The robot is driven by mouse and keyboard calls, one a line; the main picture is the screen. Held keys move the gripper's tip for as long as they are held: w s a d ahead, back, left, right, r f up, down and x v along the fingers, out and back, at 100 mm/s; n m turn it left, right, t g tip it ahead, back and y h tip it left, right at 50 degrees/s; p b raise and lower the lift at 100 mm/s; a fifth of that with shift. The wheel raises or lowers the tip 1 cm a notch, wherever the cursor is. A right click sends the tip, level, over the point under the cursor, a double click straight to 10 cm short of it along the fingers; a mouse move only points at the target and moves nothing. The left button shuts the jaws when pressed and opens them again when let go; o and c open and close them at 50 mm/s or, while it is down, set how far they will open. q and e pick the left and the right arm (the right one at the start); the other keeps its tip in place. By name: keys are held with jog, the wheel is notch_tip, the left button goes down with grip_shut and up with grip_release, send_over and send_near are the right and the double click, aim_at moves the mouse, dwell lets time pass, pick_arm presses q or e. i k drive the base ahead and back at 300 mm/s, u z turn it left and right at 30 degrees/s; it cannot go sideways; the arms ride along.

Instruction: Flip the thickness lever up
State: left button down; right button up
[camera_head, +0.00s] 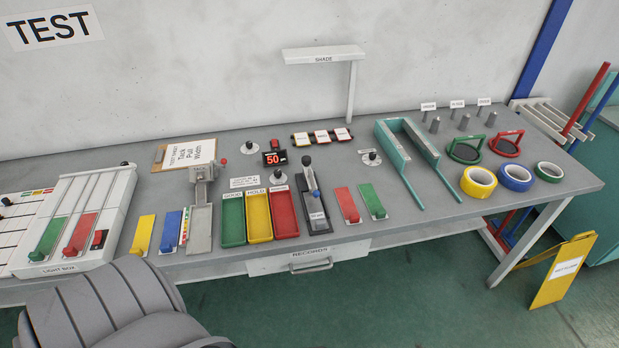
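A black-based device (316,206) with a blue strip and an upright lever (307,162) with a dark knob stands near the middle of the grey table. Its label is too small to read, so I cannot tell for sure that this is the thickness lever. The lever stands roughly upright, leaning slightly back. Neither gripper is in view.
Green, yellow and red trays (258,217) lie left of the device; small red and green pieces (348,205) lie right. A teal U-shaped frame (392,148) and tape rolls (478,182) are farther right.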

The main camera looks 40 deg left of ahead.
aim_at(316, 193)
jog(key=k, duration=0.7)
jog(key=u, duration=0.7)
jog(key=i, duration=0.55)
jog(key=u, duration=0.05)
